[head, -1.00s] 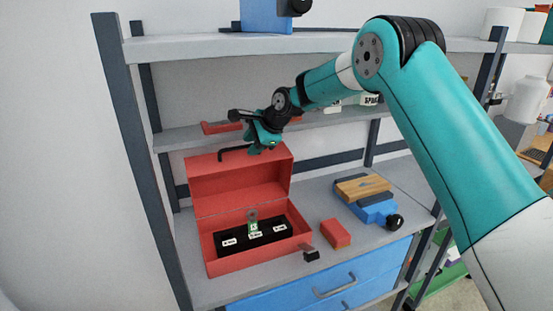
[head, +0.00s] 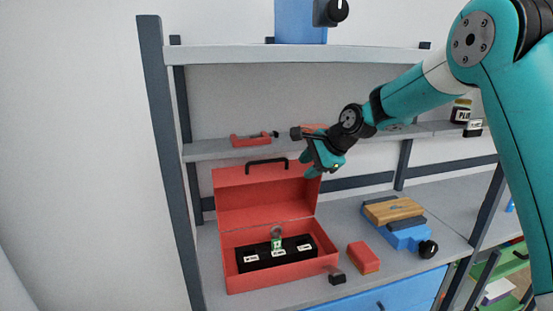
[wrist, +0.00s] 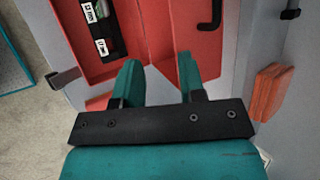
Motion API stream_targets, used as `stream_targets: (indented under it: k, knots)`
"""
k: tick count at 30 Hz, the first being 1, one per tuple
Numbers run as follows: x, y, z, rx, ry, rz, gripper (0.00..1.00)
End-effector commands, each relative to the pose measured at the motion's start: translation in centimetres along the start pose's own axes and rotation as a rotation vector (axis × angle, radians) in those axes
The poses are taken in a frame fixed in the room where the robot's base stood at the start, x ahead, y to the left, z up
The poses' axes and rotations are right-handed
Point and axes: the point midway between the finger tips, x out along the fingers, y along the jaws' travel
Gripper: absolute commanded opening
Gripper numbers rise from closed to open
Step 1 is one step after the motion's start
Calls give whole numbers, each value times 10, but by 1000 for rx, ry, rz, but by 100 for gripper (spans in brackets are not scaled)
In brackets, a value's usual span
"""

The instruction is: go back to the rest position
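My gripper (head: 312,172) is in the air above the right side of the open red toolbox, well over the bench top. In the wrist view its two teal fingers (wrist: 158,82) are spread apart with nothing between them. The red toolbox (head: 232,280) stands on the bench with its lid (head: 265,197) raised. Black compartments with white labels and a small green-labelled item (head: 277,244) show inside it. My arm reaches in from the right.
A red block (head: 363,257) lies right of the toolbox. A blue vise (head: 408,236) with a wooden board (head: 393,209) stands farther right. A red clamp (head: 251,139) lies on the middle shelf behind. The upper shelf (head: 230,54) and left post (head: 168,150) bound the space.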

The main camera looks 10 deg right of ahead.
Motion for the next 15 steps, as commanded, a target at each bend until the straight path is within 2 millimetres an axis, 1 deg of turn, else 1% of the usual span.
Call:
stream_targets:
  k: [2,4,5,8,9,11,12,14,15]
  knots:
    - [-2,2,5,-21,-3,6,37]
    - [-9,9,19,-91,-12,24,37]
    - [-14,14,28,-141,-18,38,37]
    - [-40,46,72,-395,-58,104,37]
    - [-53,65,92,-525,-83,136,37]
    - [-74,98,120,-735,-130,184,37]
    - [-88,122,136,-877,-167,214,37]
    - [-109,159,157,-1084,-228,253,37]
    - [-122,183,167,-1214,-271,275,37]
